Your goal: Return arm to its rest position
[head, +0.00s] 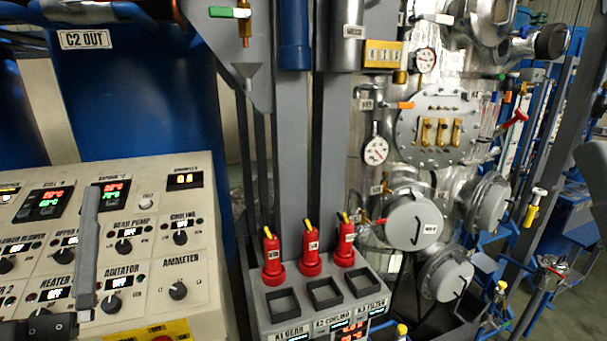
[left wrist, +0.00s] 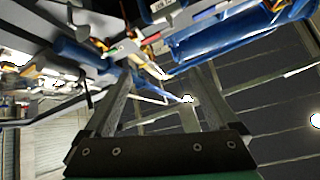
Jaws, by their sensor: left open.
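My left gripper (head: 91,200) shows at the lower left of the head view as an upright grey finger in front of the control panel (head: 150,215). It hides part of the panel between the heater and agitator controls. In the left wrist view both fingers of the gripper (left wrist: 168,72) are spread apart with nothing held between them. Whether the finger touches the panel cannot be told. My right gripper is not in view.
Three red plugs (head: 311,250) stand in a grey socket box (head: 262,312) right of the panel. A blue tank (head: 140,110) rises behind the panel. A silver vessel (head: 455,185) with gauges, flanges and valves fills the right. Grey posts (head: 292,150) stand between.

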